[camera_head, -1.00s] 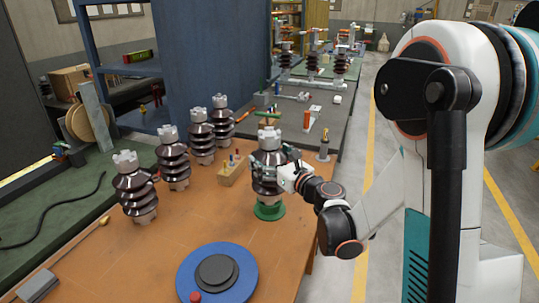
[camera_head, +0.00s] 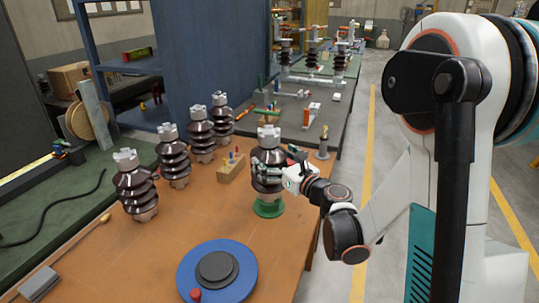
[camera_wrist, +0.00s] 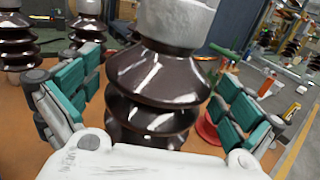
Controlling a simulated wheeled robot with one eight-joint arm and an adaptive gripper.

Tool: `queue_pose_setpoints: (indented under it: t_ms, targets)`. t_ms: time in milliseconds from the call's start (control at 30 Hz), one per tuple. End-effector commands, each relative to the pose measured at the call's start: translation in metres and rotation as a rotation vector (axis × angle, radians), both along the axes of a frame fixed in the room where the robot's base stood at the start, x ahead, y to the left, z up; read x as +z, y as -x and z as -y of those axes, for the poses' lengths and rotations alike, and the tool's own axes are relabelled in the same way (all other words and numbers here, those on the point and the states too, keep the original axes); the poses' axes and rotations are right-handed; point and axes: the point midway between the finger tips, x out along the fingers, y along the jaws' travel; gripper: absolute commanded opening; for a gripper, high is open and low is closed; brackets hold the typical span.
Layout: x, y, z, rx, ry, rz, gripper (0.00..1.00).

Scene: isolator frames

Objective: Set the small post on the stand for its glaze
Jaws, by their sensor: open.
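A dark brown ribbed post (camera_head: 267,158) with a grey metal cap stands upright on a round green base (camera_head: 268,208) near the table's right edge. My gripper (camera_head: 286,163) is open at the post's right side. In the wrist view the post (camera_wrist: 155,85) stands between the spread teal-padded fingers (camera_wrist: 160,78), with a visible gap to each; its foot is hidden by my gripper body. Several similar posts stand in a row at the left, the nearest (camera_head: 135,185) at the front. I cannot tell from size alone which post is the small one.
A blue turntable (camera_head: 242,280) with a dark centre disc and red knob lies at the front. A wooden block (camera_head: 231,172) with coloured pegs stands just left of the post. A long rod (camera_head: 75,245) lies at the left. The orange tabletop (camera_head: 180,240) is bare between row and turntable.

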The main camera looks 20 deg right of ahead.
Motion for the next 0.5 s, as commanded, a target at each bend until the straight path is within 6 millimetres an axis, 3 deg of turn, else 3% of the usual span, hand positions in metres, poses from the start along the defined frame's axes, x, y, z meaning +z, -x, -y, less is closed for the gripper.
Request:
queue_pose_setpoints:
  t_ms: [300,500]
  targets:
    - [0.002,0.062,0.024,-0.003,0.0,0.0,1.0]
    - [0.0,0.085,0.032,-0.002,0.0,0.0,1.0]
